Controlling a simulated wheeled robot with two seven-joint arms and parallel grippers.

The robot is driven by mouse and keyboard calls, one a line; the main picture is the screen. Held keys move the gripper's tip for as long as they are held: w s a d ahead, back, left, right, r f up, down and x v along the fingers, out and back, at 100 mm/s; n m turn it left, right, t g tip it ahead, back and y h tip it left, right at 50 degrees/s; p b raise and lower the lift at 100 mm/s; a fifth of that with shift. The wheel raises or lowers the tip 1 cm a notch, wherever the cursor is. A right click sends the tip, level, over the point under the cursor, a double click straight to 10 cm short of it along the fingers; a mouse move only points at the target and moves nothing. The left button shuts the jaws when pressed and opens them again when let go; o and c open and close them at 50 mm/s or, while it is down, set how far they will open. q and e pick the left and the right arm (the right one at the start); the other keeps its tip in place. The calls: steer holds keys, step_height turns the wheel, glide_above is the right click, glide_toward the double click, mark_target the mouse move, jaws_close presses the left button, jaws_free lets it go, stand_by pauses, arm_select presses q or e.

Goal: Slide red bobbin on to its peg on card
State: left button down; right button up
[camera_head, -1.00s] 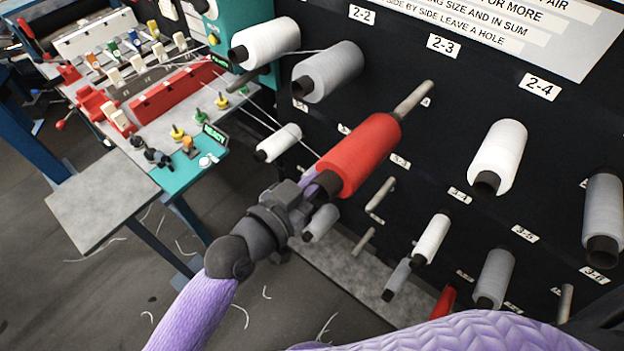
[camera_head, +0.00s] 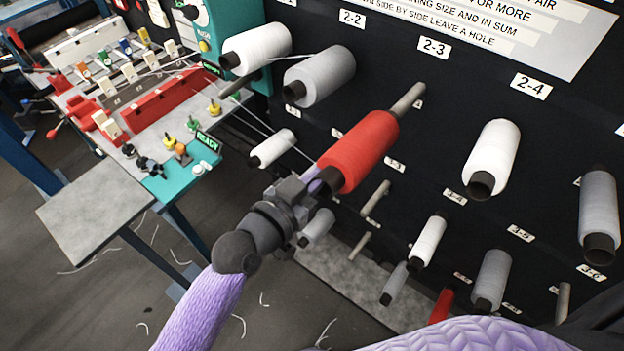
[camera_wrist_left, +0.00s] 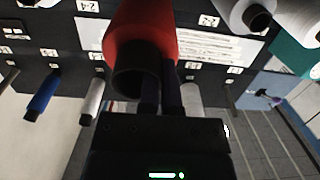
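The red bobbin (camera_head: 358,152) is large, with a dark core showing at its near end, and hangs tilted in front of the dark board. A bare grey peg (camera_head: 408,98) below label 2-3 shows past its far end, roughly in line with it. Whether the peg's tip is inside the core is hidden. My left gripper (camera_head: 318,186) is at the near end, its fingers shut at the bobbin's rim. In the left wrist view the red bobbin (camera_wrist_left: 142,35) and its core stand just ahead of the fingers (camera_wrist_left: 160,95). My right gripper is not in view.
White (camera_head: 494,155) and grey bobbins (camera_head: 320,76) sit on neighbouring pegs left and right. A machine with red and teal parts (camera_head: 165,95) stands left. My right arm crosses the lower right.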

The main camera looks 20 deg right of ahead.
mark_target(333, 163)
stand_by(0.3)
arm_select(q)
steer(key=shift+b+x, duration=1.15)
steer(key=shift+x, duration=1.4)
steer(key=shift+b+x, duration=1.65)
steer(key=shift+x, duration=0.65)
steer(key=shift+w+d, duration=0.1)
steer(key=shift+d, duration=0.05)
